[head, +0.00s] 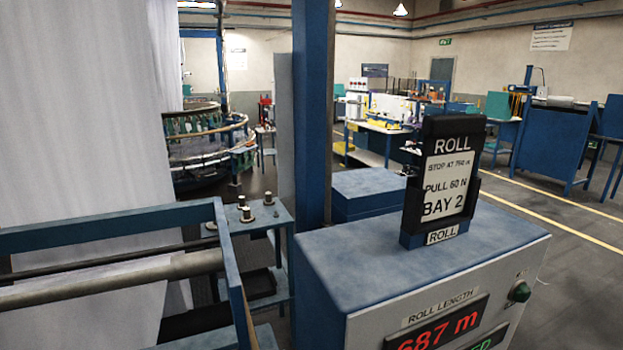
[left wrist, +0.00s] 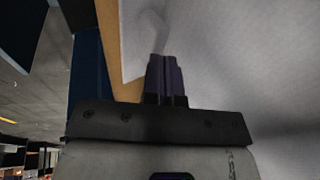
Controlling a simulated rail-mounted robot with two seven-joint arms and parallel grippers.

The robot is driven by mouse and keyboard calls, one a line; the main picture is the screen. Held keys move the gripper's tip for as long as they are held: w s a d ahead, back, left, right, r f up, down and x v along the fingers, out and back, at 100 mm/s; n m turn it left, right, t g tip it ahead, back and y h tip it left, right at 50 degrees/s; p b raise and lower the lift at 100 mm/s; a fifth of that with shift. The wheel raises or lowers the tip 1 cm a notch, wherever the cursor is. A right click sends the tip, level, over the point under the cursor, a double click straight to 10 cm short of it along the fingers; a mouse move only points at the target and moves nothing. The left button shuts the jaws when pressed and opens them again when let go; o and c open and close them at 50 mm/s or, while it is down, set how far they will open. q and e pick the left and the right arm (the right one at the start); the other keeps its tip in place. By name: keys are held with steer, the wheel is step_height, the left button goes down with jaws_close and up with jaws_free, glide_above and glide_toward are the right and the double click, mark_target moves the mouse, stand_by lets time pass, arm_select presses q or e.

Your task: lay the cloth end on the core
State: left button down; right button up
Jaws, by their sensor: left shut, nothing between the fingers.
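The white cloth (head: 85,110) hangs as a broad sheet down the left of the head view, behind a blue frame (head: 110,228). A grey roller (head: 120,279) lies across that frame; I cannot tell whether it is the core. No loose cloth end shows clearly. In the left wrist view my left gripper (left wrist: 166,78) is shut and empty, its dark fingers side by side. A pale surface (left wrist: 245,65), perhaps the cloth, fills the right of that view. A tan strip (left wrist: 108,40) runs beside the fingers; what it is I cannot tell. Neither gripper shows in the head view.
A control cabinet (head: 400,270) with a "687 m" roll length display (head: 437,325) stands at the right front, with a "BAY 2" sign (head: 446,180) on top. A blue post (head: 312,120) rises behind it. A small table (head: 268,216) holds dark cylindrical pieces.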

arm_select(q)
steer(key=shift+r, duration=0.1)
step_height(320, 180, up, 6)
steer(key=p, duration=0.5)
steer(key=shift+p, duration=0.3)
stand_by(0.5)
